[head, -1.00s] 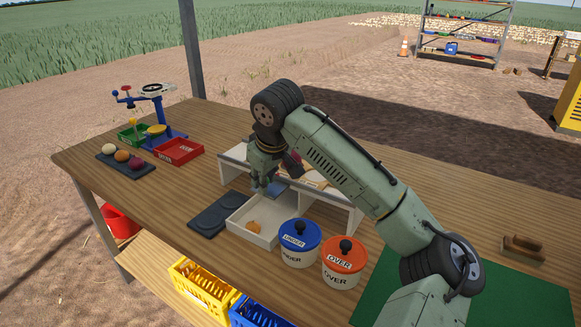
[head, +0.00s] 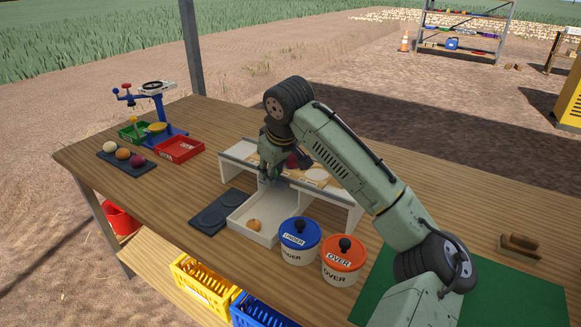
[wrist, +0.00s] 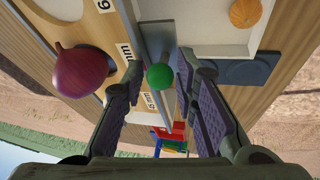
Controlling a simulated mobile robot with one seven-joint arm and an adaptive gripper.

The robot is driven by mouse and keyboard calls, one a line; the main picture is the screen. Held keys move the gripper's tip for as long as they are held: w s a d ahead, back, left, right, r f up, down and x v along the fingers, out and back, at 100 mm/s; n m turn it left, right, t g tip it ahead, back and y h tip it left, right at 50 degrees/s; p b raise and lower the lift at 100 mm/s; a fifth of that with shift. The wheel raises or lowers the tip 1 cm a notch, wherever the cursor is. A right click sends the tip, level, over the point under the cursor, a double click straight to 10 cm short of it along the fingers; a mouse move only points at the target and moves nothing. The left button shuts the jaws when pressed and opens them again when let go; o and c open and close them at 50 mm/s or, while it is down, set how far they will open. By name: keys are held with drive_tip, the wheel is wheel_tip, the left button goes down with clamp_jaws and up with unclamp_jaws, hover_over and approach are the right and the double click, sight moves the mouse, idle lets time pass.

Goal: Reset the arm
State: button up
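My gripper (head: 270,172) hangs over the white stand (head: 338,192) in the middle of the workbench. In the wrist view its two purple-padded fingers (wrist: 160,72) are spread apart. A green ball-shaped knob (wrist: 160,77) shows between the fingertips, with no finger visibly pressed on it. A red onion (wrist: 82,72) lies on the wooden top of the stand, left of the fingers in the wrist view.
Blue UNDER (head: 299,241) and orange OVER (head: 343,260) lidded pots stand right of the tray. A dark plate (head: 221,211) lies left of it. A red tray (head: 179,150), a blue scale (head: 158,108) and a dark onion holder (head: 125,160) are at left.

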drive_tip(key=o, duration=0.3)
drive_tip(key=shift+o, duration=0.2)
drive_tip(key=shift+r, duration=0.1)
wheel_tip(320, 180, up, 3)
drive_tip(key=p, duration=0.2)
drive_tip(key=shift+r+p, duration=0.1)
drive_tip(key=shift+p, duration=0.3)
drive_tip(key=shift+r, duration=1.35)
drive_tip(key=shift+f, duration=0.1)
